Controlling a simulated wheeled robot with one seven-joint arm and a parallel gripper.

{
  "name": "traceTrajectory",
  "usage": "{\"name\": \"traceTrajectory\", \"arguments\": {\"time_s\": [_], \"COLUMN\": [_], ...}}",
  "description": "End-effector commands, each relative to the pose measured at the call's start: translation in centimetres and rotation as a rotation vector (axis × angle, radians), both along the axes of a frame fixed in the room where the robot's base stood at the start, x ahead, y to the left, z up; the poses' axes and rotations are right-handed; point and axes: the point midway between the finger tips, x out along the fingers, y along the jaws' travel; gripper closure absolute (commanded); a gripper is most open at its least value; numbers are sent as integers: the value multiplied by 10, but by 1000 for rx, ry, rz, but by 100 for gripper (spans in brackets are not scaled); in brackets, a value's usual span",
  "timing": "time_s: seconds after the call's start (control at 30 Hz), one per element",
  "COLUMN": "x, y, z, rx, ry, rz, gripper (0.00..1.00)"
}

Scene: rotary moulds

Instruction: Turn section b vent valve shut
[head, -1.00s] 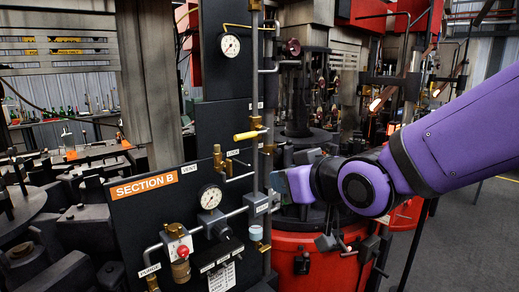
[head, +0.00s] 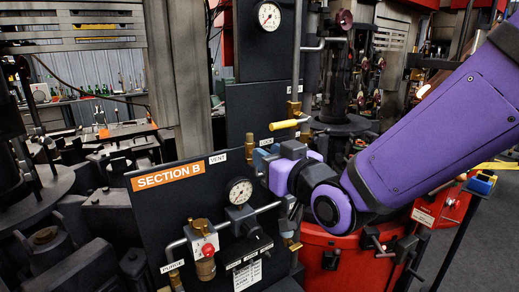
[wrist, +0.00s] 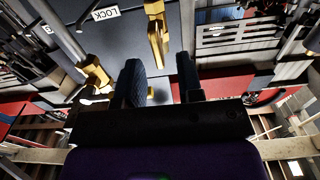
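The black panel with the orange SECTION B sign (head: 167,177) stands at the centre of the head view. The VENT label (head: 217,160) is right of the sign. Upright brass valve parts (head: 249,146) rise at the panel's top edge, right of that label. My gripper (head: 262,158) is just beside them, in front of the panel, and hides the lower part of the valve. In the wrist view my gripper (wrist: 160,80) shows two dark fingers apart, with a gap between them. A brass lever-like part (wrist: 157,40) lies beyond the fingertips. Contact cannot be told.
A yellow-handled valve (head: 290,123) sits just above my gripper, near the LOCK label (wrist: 102,14). A gauge (head: 240,191), pipes and a red knob (head: 208,250) crowd the panel below. Red machinery (head: 335,262) stands at right. Grey floor is open at far right.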

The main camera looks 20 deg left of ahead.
Motion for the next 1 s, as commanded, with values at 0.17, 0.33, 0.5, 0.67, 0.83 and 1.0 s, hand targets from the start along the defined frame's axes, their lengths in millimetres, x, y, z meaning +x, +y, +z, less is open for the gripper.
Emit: {"name": "traceTrajectory", "arguments": {"time_s": [0.17, 0.33, 0.5, 0.67, 0.83, 1.0], "x": [17, 25, 27, 27, 27, 27], "y": [19, 29, 31, 31, 31, 31], "z": [-1, 0, 0, 0, 0, 0], "rx": [0, -1, -1, -1, -1, 0], "ry": [1, 1, 1, 1, 1, 1], "rz": [-1, -1, -1, -1, -1, -1], "gripper": [66, 66, 66, 66, 100, 100]}}
